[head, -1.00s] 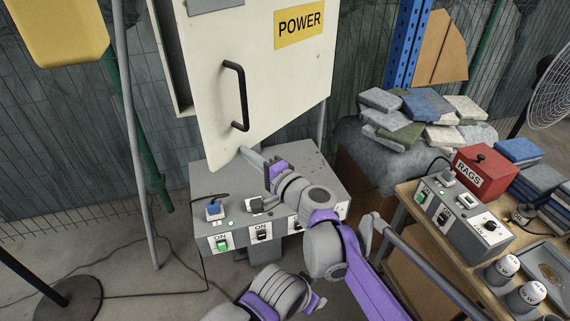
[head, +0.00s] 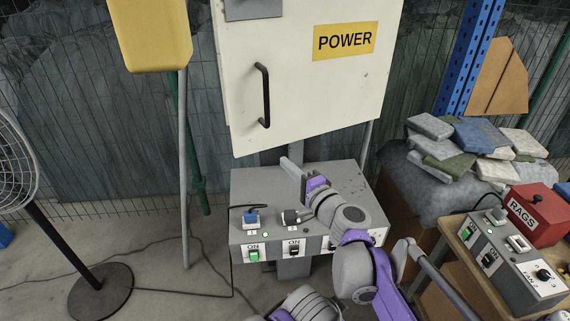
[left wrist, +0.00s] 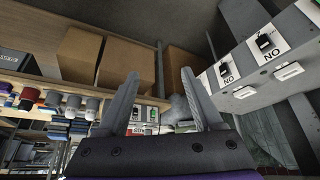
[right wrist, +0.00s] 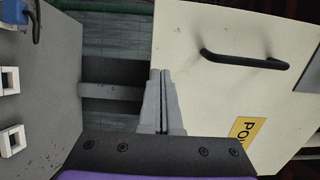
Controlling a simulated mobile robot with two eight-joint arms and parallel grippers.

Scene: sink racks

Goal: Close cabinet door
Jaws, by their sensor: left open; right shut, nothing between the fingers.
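The white cabinet door (head: 315,90) carries a black bar handle (head: 264,95) and a yellow POWER label (head: 345,41). In the head view it faces me almost squarely, with a narrow strip of cabinet side showing at its left edge. I cannot tell if it is fully shut. My right gripper (head: 290,164) is shut and empty, just below the door's bottom edge. In the right wrist view its fingertips (right wrist: 161,75) overlap the edge of the door (right wrist: 225,80); contact is unclear. My left gripper (left wrist: 160,95) is open and empty, low down, facing shelves.
A grey switch box (head: 265,185) stands below the cabinet, close under my right gripper. A yellow box (head: 150,35) on a pole is at left, beside a fan (head: 15,165). A workbench with a control box (head: 510,260) and red RAGS box (head: 535,212) is at right.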

